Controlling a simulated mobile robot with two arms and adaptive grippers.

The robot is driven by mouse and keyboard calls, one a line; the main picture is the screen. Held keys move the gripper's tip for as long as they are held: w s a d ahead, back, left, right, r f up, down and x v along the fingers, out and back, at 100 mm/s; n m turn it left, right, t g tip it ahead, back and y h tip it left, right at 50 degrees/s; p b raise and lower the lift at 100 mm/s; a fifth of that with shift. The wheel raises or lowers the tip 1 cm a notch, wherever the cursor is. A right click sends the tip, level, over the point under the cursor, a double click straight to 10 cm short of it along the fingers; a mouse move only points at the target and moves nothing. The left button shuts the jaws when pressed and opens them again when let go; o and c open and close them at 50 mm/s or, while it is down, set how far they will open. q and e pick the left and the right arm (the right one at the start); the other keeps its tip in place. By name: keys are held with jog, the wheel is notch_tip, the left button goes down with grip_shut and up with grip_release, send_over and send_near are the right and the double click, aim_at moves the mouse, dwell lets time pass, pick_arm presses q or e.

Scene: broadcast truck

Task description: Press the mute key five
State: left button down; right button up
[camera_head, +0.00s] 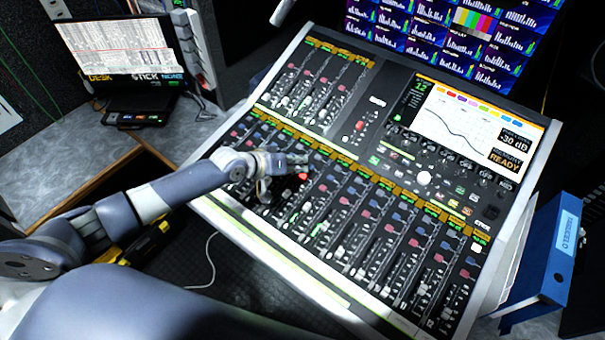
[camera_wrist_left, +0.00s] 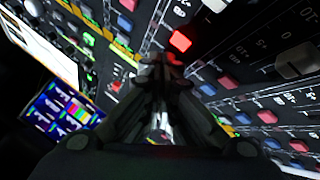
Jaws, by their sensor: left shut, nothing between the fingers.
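The mixing console (camera_head: 262,235) fills the middle of the head view, with rows of channel strips carrying red and blue keys, knobs and faders. My left gripper (camera_head: 303,164) is shut and empty, low over the lower row of strips. A brightly lit red key (camera_head: 303,176) shows just below its fingertips. In the left wrist view the shut fingertips (camera_wrist_left: 160,64) are close to a bright red key (camera_wrist_left: 180,41). I cannot tell whether they touch it, and its channel number is not readable. Dimmer red keys mark neighbouring strips. My right gripper is not in view.
A console screen (camera_head: 458,122) reading "READY" is at the upper right, with a wall of meter monitors (camera_head: 440,30) behind. A laptop (camera_head: 120,50) stands at the left back. A blue binder (camera_head: 558,250) stands right of the console. Several faders (camera_wrist_left: 298,60) rise near the gripper.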

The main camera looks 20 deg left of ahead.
aim_at(297, 180)
pick_arm(q)
jog(key=shift+r, duration=0.1)
jog(key=r+p, duration=0.3)
jog(key=p, duration=0.1)
jog(key=r+p, duration=0.2)
jog(key=shift+s+a+r, duration=0.15)
jog(key=shift+s+r, duration=0.2)
jog(key=shift+s, duration=0.05)
